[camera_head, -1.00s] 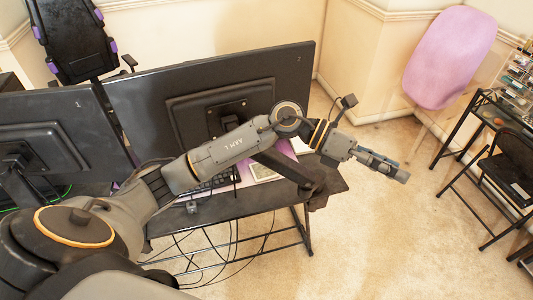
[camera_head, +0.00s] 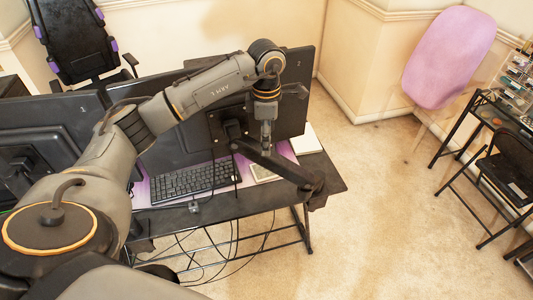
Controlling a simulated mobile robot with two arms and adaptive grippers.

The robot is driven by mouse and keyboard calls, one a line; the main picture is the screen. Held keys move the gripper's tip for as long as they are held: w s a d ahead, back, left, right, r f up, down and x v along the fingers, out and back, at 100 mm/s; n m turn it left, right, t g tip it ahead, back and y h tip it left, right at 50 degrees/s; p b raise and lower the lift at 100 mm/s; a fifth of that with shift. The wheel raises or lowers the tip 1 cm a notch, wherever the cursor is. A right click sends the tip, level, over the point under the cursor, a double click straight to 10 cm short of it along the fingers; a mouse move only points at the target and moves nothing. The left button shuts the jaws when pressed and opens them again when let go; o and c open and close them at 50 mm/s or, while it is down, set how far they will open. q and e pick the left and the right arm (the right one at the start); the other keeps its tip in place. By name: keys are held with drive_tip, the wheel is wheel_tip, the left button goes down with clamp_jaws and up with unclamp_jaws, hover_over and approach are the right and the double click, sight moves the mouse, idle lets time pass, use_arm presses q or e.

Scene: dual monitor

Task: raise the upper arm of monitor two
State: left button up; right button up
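The upper part of the support is partly hidden by my arm. My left gripper (camera_head: 266,138) points down just in front of the monitor's back, close above the support arm. Contact and finger opening cannot be made out. My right gripper is not in view.
A second monitor (camera_head: 45,125) stands at left. The desk (camera_head: 225,208) carries a keyboard (camera_head: 195,181) and a purple mat (camera_head: 140,196). Cables hang below. Carpet (camera_head: 385,210) is open between.

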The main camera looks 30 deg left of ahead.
sight(267, 157)
use_arm(q)
wheel_tip(267, 157, down, 8)
drive_tip(key=shift+p, duration=1.15)
drive_tip(key=shift+c, duration=0.2)
clamp_jaws()
